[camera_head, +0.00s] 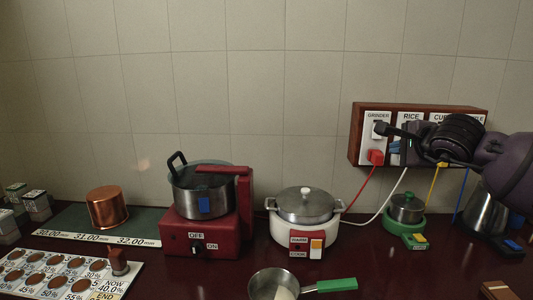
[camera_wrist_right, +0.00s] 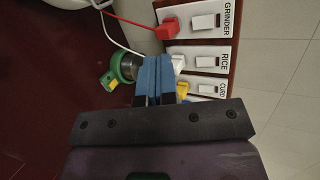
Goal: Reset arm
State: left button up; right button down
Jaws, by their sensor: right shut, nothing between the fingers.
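My right gripper (camera_head: 394,147) reaches in from the right, raised in front of the wall-mounted switch panel (camera_head: 357,151). Its blue fingers are shut together with nothing between them, as the right wrist view also shows (camera_wrist_right: 152,75). In that view the panel's switches, labelled GRINDER and RICE, lie beyond and to the right of the fingers. My gripper and forearm hide part of the panel in the head view. My left gripper is in neither view.
Below are a small lidded pot on a green base (camera_head: 407,210), a steel jug (camera_head: 484,214), a white lidded cooker (camera_head: 304,230) and a red stove with a steel pot (camera_head: 203,190). Coloured cords hang from the panel. A copper pot (camera_head: 107,207) and green-handled saucepan (camera_head: 275,284) stand farther left.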

jog(key=a+f+g+y, duration=0.1)
jog(key=a+f+y, duration=0.3)
jog(key=a+f, duration=0.2)
jog(key=s+a+f+m+t+y, duration=0.1)
jog(key=s+a+f+m+y, duration=0.2)
jog(key=s+a+m+y, duration=0.8)
jog(key=s+d+f+m+t+h, duration=0.1)
jog(key=s+d+f+m+h, duration=0.2)
jog(key=d+f+m+h, duration=0.55)
jog(key=s+d+f+m+t+h, duration=0.15)
jog(key=s+m+h, duration=0.35)
jog(key=m, duration=0.8)
jog(key=s+d+f+m+t+h, duration=0.2)
jog(key=d+f+m+h, duration=0.25)
jog(key=m+h, duration=0.5)
jog(key=s+f+m+g+y, duration=0.3)
jog(key=s+f+m+g, duration=0.4)
jog(key=s, duration=0.5)
jog(key=s+f+m+g+y, duration=0.2)
jog(key=s+f+m+g, duration=0.2)
jog(key=s+f+g, duration=0.6)
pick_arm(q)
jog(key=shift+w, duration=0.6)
pick_arm(e)
jog(key=w+f+t+y, duration=0.1)
jog(key=w+f+t, duration=0.4)
jog(key=f+t, duration=0.4)
jog(key=shift+w+a+t, duration=0.3)
jog(key=shift+w+t, duration=0.1)
jog(key=shift+t, duration=0.55)
